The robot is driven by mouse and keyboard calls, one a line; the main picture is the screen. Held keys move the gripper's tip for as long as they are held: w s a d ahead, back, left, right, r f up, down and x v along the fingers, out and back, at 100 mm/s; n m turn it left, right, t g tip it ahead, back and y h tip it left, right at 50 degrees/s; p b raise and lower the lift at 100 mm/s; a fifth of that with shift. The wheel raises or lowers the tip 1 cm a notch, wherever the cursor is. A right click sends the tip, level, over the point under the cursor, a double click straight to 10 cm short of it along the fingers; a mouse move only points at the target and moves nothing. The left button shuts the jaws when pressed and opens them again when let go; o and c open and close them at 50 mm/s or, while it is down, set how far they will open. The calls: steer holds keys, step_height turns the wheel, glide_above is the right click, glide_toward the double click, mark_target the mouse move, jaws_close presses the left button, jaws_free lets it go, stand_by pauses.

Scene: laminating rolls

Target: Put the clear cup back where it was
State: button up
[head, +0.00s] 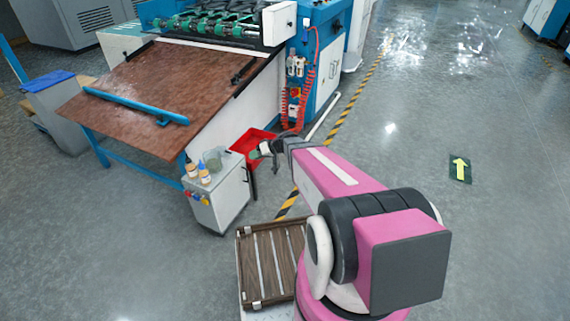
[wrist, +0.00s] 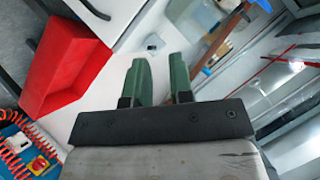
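A greyish see-through cup (head: 212,160), most likely the clear cup, stands on top of the small white cabinet (head: 224,200) in the head view, beside two bottles. My gripper (head: 259,152) is to the right of the cabinet, near the red bin, apart from the cup. In the wrist view, its two green fingers (wrist: 159,75) stand apart with nothing seen between them. I cannot make out the cup in the wrist view.
Orange-capped bottles (head: 198,172) stand on the cabinet. A red bin (head: 250,143) is behind my gripper; it also shows in the wrist view (wrist: 65,60). A brown sloping table (head: 150,90) is at left. A slatted wooden crate (head: 243,265) is in front. Floor at right is open.

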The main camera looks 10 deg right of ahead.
steer(key=s+d+r+m+g+h, duration=0.1)
steer(key=s+d+r+h, duration=0.3)
steer(key=s, duration=0.5)
steer(key=s+d+r+m+g+h, duration=0.2)
steer(key=s+d+r+m+h, duration=0.2)
steer(key=s+d+h, duration=0.3)
steer(key=s+d, duration=0.1)
steer(key=s, duration=0.2)
steer(key=shift+d+r, duration=0.15)
steer(key=shift+d, duration=0.2)
steer(key=shift+s, duration=0.1)
